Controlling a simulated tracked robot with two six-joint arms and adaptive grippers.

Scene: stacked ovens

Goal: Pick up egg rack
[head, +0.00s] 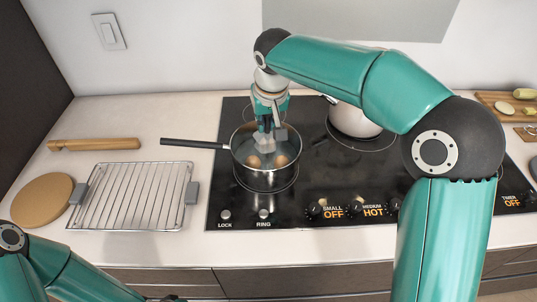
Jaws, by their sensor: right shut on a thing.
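A steel pot (264,181) with a long dark handle stands on the left part of the black cooktop. Brown eggs show inside it, low in the pot. My right gripper (268,126) points down into the pot from above, over the eggs. It is shut on a grey upright piece (280,134), which seems to be part of the egg rack. The rest of the rack is hidden by the gripper and the pot wall. My left arm enters at the bottom left, and its gripper is out of the picture.
A wire rack with grey grips (133,196), a round board (42,199) and a wooden utensil (94,144) lie left of the cooktop (222,190). A second steel pot (352,122) stands behind my right arm. A cutting board with food (500,99) is at the right.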

